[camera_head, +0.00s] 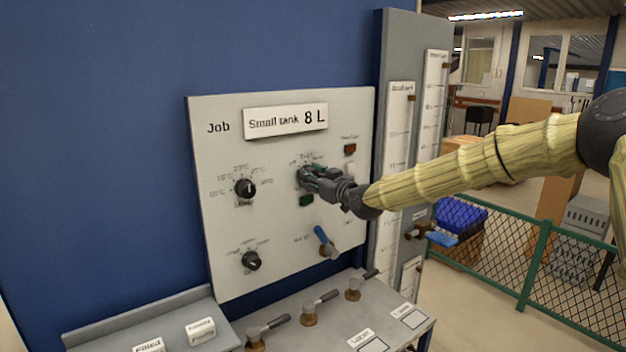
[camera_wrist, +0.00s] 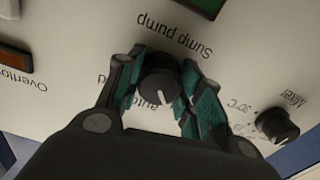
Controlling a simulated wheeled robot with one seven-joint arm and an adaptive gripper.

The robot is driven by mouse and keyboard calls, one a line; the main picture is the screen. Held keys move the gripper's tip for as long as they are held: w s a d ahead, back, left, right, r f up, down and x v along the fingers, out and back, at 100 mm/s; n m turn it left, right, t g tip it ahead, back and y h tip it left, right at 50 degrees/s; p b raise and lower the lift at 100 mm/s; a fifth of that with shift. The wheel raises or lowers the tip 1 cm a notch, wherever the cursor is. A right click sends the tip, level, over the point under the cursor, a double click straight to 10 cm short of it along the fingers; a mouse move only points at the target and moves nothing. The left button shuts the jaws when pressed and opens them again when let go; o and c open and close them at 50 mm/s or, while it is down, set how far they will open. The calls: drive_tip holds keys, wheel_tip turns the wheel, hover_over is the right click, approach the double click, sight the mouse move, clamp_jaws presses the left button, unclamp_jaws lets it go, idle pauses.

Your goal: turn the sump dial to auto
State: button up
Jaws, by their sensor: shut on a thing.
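The sump pump dial (camera_wrist: 158,80) is a round black knob on the pale panel, seen upside down in the wrist view under the words "Sump pump". A white mark shows on its lower part in that picture. The word "auto" is partly visible at its lower left; other position labels are hidden by my fingers. My gripper (camera_wrist: 160,85) has its teal-padded fingers on either side of the knob, shut on it. In the head view my gripper (camera_head: 306,176) is at the panel's upper right part and covers most of the dial.
The panel (camera_head: 225,130) carries a Job sign (camera_head: 286,121), a mixer dial (camera_head: 245,188), a lower dial (camera_head: 251,261) and a blue-handled lever (camera_head: 323,240) below my gripper. A green block (camera_head: 306,200) and a red one (camera_head: 350,148) are close by. Valves line the ledge below.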

drive_tip(key=m+b, duration=0.3)
drive_tip(key=shift+w+r+m, duration=0.1)
drive_tip(key=shift+m, duration=0.2)
drive_tip(key=m+b, duration=0.3)
drive_tip(key=m, duration=0.1)
drive_tip(key=shift+r+b, duration=0.1)
drive_tip(key=shift+b, duration=0.2)
drive_tip(key=shift+c, duration=0.2)
drive_tip(key=shift+m, duration=0.3)
drive_tip(key=o, duration=1)
drive_tip(key=shift+d, duration=0.1)
drive_tip(key=shift+o, duration=0.2)
